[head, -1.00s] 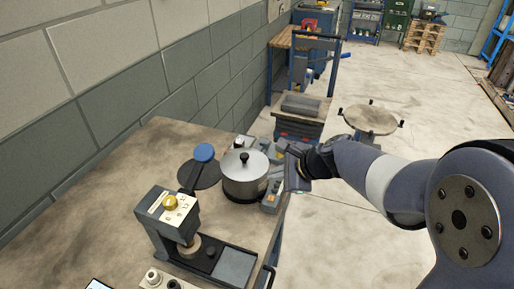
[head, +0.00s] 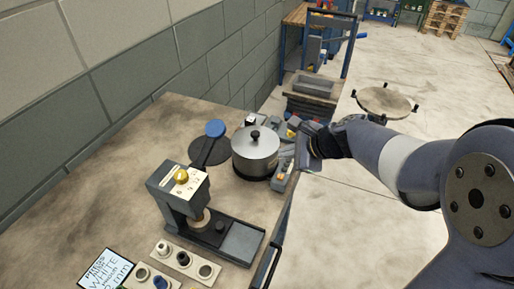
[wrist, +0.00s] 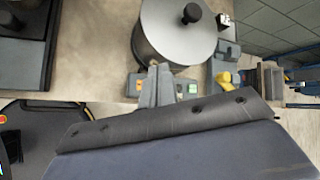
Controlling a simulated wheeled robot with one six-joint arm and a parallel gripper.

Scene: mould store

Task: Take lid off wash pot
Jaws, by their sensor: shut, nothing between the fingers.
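The wash pot (head: 254,161) is a round silver pot with its lid (head: 252,143) on. A black knob (head: 255,134) stands at the lid's middle. In the wrist view the lid (wrist: 172,28) and its knob (wrist: 192,13) show at the top. My gripper (head: 300,150) is beside the pot on its right, near the bench edge, apart from the knob. In the wrist view my gripper (wrist: 157,78) is shut and empty, below the pot in the picture. A dark part of my wrist hides the lower part of that view.
A grey control unit (head: 283,176) with coloured buttons is right beside the pot. A blue-knobbed tool (head: 214,129) on a dark disc lies left of it. A press (head: 180,188) stands in front. A round stand (head: 387,101) is on the floor beyond the bench.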

